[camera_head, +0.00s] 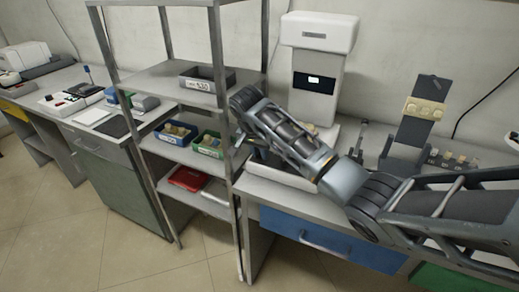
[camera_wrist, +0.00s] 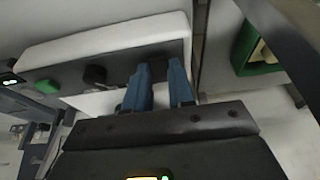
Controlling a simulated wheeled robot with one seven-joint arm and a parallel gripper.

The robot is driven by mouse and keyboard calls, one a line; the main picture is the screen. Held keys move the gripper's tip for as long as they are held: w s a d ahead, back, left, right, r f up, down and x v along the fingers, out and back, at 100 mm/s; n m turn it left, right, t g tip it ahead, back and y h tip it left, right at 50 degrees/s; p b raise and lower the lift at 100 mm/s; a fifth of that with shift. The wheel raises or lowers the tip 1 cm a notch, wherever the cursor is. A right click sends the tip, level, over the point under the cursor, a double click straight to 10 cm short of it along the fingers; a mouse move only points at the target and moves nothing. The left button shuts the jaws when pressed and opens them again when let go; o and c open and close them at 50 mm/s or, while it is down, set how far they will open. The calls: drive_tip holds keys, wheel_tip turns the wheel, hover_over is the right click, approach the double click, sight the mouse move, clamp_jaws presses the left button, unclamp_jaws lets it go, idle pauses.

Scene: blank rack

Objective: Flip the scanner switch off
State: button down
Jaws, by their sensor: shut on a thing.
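The scanner (camera_head: 316,98) is a tall white machine with a small lit display, standing against the wall behind my arm. In the wrist view its white base (camera_wrist: 100,38) has a dark front panel (camera_wrist: 65,74) with a green button (camera_wrist: 47,86) and a black knob (camera_wrist: 95,74). My gripper (camera_wrist: 161,68) has its two blue fingers at the right end of this panel, beside the knob. The fingers are a little apart and closed on what seems to be the scanner switch, which they hide. Which way the switch is set cannot be seen.
A metal shelf rack (camera_head: 215,90) stands close to the left of my gripper, with a grey bin (camera_head: 207,80), a green bin (camera_head: 208,145) and a blue bin (camera_head: 176,133). A dark stand (camera_head: 412,130) and small vials are on the bench to the right.

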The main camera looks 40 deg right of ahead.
drive_tip(key=shift+d+r+y+p, duration=0.1)
drive_tip(key=shift+d+y+p, duration=0.05)
drive_tip(key=shift+y+p, duration=0.25)
drive_tip(key=c, duration=1)
unclamp_jaws()
drive_tip(key=shift+o, duration=0.2)
drive_tip(key=w+v, duration=0.1)
drive_tip(key=v, duration=0.6)
drive_tip(key=shift+s+r+b, duration=0.35)
drive_tip(key=shift+s, duration=0.1)
drive_tip(key=shift+f, duration=0.1)
